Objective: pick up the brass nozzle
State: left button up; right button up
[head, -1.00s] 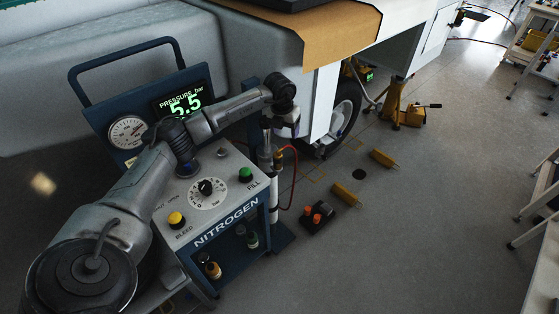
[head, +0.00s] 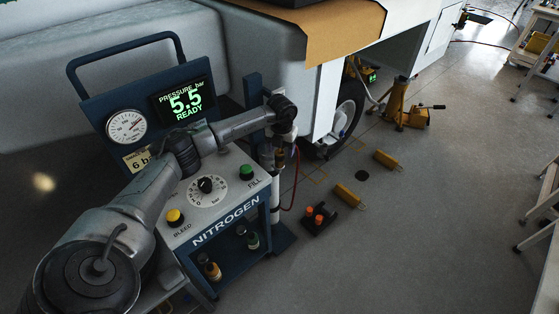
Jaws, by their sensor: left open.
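My left arm reaches across the nitrogen cart, and its wrist is beside the blue post at the cart's right side. My left gripper (head: 271,162) points down there, open, its fingers small and dark. A small brass-coloured piece, which looks like the brass nozzle (head: 280,159), shows right at the fingers, by the top of a red hose (head: 294,185). Most of the nozzle is hidden by the gripper, and I cannot tell whether the fingers touch it. My right gripper is not in view.
The nitrogen cart (head: 236,207) has a gauge, a screen reading 5.5 bar READY, knobs and bottles below. The white aircraft body and a wheel (head: 347,118) are close behind the gripper. Yellow chocks (head: 348,196) and a dark block with orange knobs (head: 318,219) lie on the floor.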

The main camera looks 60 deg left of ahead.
aim_at(280, 158)
pick_arm(q)
jog(key=f, duration=0.1)
jog(key=f+b, duration=0.1)
jog(key=f, duration=0.1)
jog(key=f+b, duration=0.1)
jog(key=shift+s+a+f, duration=0.1)
jog(key=shift+s+f, duration=0.15)
jog(key=shift+f+b, duration=0.3)
jog(key=shift+f, duration=0.05)
jog(key=shift+c, duration=0.2)
jog(key=c, duration=0.3)
jog(key=shift+r, duration=0.1)
jog(key=c, duration=0.8)
